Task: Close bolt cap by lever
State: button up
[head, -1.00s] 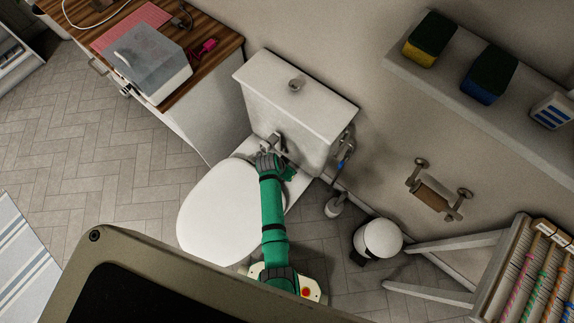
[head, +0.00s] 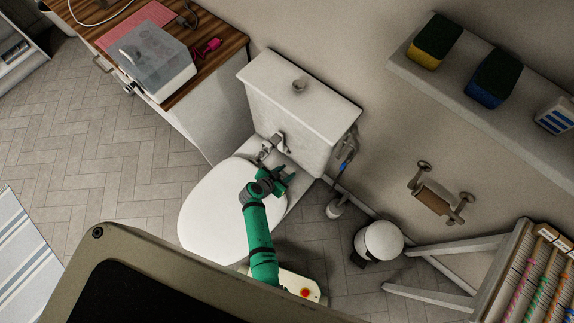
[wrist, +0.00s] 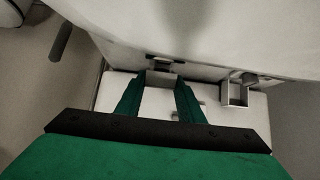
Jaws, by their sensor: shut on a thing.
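The toilet (head: 218,215) has its white lid down, with small metal hinge parts (head: 281,141) between lid and tank. My gripper (head: 272,172) is at the back edge of the lid, on the tank side. In the wrist view its two green fingers (wrist: 158,92) stand apart, with a small pale block, apparently the bolt cap (wrist: 162,77), between their tips. My gripper is shut on it. Right of the fingers is an open square metal bracket (wrist: 236,95) on the white rear deck. Whether the cap is up or down is unclear.
The tank (head: 300,95) stands close behind my gripper. A wooden-topped cabinet (head: 218,60) is to the left. A toilet brush (head: 336,208), a small bin (head: 379,240) and a paper holder (head: 435,200) are to the right.

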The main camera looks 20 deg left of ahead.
jog(key=shift+s+a+f+t, duration=0.1)
jog(key=shift+s+a+t, duration=0.05)
jog(key=shift+t, duration=0.45)
jog(key=o, duration=1.1)
jog(key=shift+c, duration=0.2)
jog(key=shift+s, duration=0.15)
jog(key=v, duration=1)
jog(key=shift+s+a, duration=0.25)
jog(key=shift+a, duration=0.05)
